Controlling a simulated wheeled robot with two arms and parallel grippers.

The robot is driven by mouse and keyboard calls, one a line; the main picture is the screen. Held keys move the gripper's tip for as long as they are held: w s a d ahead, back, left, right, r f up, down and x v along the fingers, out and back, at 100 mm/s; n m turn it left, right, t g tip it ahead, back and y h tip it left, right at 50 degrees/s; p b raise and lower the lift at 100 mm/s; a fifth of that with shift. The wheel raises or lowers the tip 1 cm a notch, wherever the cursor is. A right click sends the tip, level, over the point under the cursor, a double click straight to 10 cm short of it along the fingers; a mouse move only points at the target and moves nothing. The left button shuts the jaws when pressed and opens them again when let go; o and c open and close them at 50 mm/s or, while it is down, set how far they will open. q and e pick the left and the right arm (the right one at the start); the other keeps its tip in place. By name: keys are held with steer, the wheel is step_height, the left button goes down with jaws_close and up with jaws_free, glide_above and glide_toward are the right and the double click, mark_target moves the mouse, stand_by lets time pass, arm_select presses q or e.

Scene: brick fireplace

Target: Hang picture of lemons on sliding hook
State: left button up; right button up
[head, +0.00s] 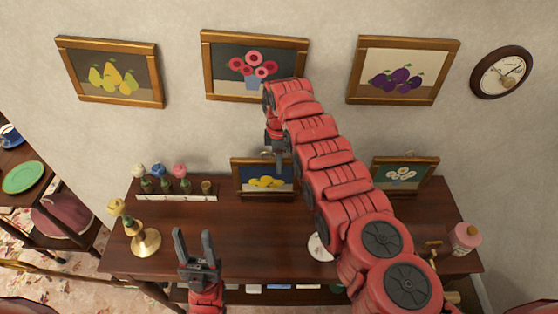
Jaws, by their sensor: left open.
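The picture of lemons (251,183), in a gold frame with yellow fruit on a dark ground, is upright against the wall at the back of the dark wooden table. My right gripper (279,162) points down at its top edge, overlapping the frame's upper right part. My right arm covers the frame's right side, and I cannot tell whether the fingers are apart or hold the frame. My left gripper (196,246) is open and empty over the table's front left, fingers pointing up in the picture. I cannot make out the sliding hook.

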steer(key=shift+o, duration=0.6)
steer(key=shift+s+a+r, duration=0.15)
